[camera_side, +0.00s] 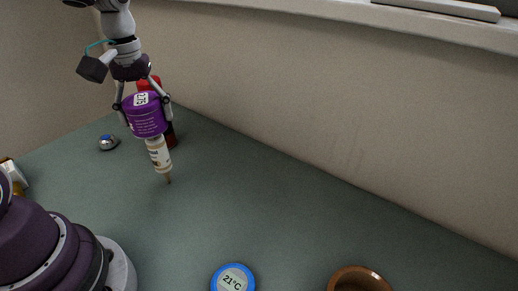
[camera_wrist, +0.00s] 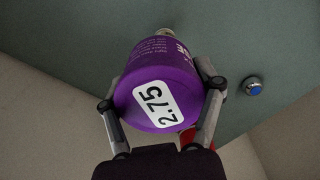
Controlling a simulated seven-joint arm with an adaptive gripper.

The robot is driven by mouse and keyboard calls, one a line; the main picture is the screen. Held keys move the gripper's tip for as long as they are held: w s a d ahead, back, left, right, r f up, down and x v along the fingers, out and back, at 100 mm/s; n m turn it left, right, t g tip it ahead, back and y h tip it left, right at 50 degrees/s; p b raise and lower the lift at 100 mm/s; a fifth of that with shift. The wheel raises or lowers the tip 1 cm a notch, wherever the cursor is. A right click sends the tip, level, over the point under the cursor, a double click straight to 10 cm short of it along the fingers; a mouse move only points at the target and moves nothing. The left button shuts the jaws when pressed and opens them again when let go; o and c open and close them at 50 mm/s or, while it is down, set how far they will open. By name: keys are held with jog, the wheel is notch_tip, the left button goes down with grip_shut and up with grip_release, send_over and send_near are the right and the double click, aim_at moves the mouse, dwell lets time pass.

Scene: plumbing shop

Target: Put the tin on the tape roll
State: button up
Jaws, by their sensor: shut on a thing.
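The purple tin (camera_side: 146,122) with a white label is held in my gripper (camera_side: 147,112), above the green surface at the back left of the side view. In the wrist view, the tin (camera_wrist: 150,80) with a "2.75" label fills the space between the two fingers of my gripper (camera_wrist: 162,93), which are shut on its sides. A brown round thing with a hollow middle (camera_side: 358,270) is cut off by the bottom edge of the side view; I cannot tell surely whether it is the tape roll.
A cream tube (camera_side: 158,153) with a narrow tip shows just below the tin; I cannot tell whether they touch. A red thing (camera_side: 150,82) is partly hidden behind the tin. A blue-rimmed "21°C" dial (camera_side: 233,279) lies in front. A blue-topped metal piece (camera_side: 108,142) sits left.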

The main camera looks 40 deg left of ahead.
aim_at(344, 285)
jog(key=s+d+m, duration=0.2)
jog(key=d+m, duration=0.2)
jog(key=d, duration=0.5)
jog(key=s+d+m, duration=0.2)
jog(key=d+m, duration=0.1)
jog(key=d, duration=0.6)
jog(key=s+d+m, duration=0.4)
jog(key=s+d, duration=0.2)
jog(key=s, duration=0.1)
jog(key=shift+s+d+m, duration=0.3)
jog(key=shift+d+m, duration=0.1)
notch_tip(344, 285, down, 4)
jog(key=shift+f, duration=0.45)
jog(key=w+d, duration=0.3)
jog(key=d, duration=0.1)
jog(key=w+d+f, duration=0.1)
jog(key=w+d, duration=0.2)
jog(key=d, duration=0.1)
jog(key=w+d, duration=0.3)
jog(key=d, duration=0.2)
jog(key=shift+f, duration=0.4)
jog(key=shift+w+f, duration=0.1)
jog(key=shift+f, duration=1.65)
